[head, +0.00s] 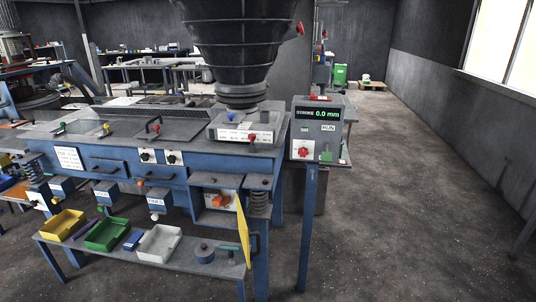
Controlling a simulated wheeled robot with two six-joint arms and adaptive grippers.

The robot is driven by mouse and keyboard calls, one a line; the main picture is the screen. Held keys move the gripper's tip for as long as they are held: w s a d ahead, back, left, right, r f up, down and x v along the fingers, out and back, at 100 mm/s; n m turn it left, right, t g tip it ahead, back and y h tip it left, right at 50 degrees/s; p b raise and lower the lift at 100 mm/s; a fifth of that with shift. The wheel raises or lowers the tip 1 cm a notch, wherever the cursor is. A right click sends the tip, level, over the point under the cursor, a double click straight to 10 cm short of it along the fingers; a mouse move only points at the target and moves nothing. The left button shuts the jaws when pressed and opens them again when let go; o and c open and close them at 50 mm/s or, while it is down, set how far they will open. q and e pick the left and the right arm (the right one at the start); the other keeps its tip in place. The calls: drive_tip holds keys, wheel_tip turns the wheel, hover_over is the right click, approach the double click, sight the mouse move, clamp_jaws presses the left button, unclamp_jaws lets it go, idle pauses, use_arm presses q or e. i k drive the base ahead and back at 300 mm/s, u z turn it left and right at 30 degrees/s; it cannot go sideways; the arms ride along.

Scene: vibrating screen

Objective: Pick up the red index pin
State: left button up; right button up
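Several small red parts show in the head view, and I cannot tell for certain which is the index pin. One red knob-like piece (252,138) sits at the white label strip (232,134) on the block below the black hopper (238,45). A small red-topped piece (154,127) is by a dark handle on the machine's top. A red piece (300,28) sticks out at the hopper's right side. Neither of my grippers is in view.
The blue vibrating screen has a control box (317,130) reading 0.0 mm on a post. A yellow door (243,229) stands open. The low shelf holds a yellow bin (62,224), green bin (107,234) and white bin (158,243). The floor at right is clear.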

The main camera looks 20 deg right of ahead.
sight(252, 136)
drive_tip(key=u, duration=0.9)
drive_tip(key=i, duration=1.4)
drive_tip(key=z, duration=0.25)
